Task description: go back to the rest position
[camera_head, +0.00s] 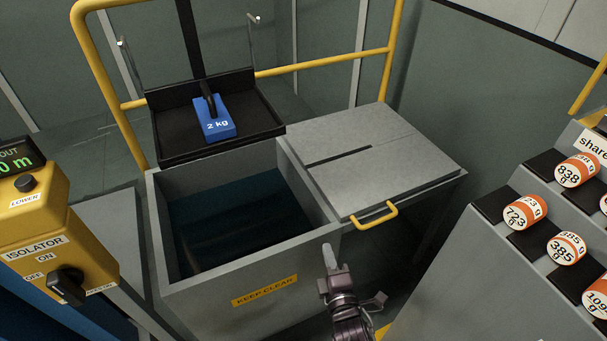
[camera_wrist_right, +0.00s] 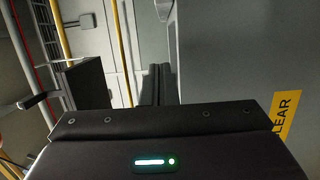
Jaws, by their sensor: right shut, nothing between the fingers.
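My right gripper (camera_head: 330,252) is in the lower middle of the head view, in front of the grey bin's right front corner. It is shut and empty, pointing up in the picture. In the right wrist view its dark fingers (camera_wrist_right: 158,84) stand together beside a grey panel. My left gripper is not in view.
The open grey bin (camera_head: 325,235) has a KEEP CLEAR label (camera_head: 264,290). A black tray (camera_head: 262,122) with a blue 2 kg weight (camera_head: 213,122) hangs behind it. A grey lid (camera_head: 410,160) with a yellow handle (camera_head: 375,216), a yellow isolator box (camera_head: 50,225) and a rack of cylinders (camera_head: 525,212) flank it.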

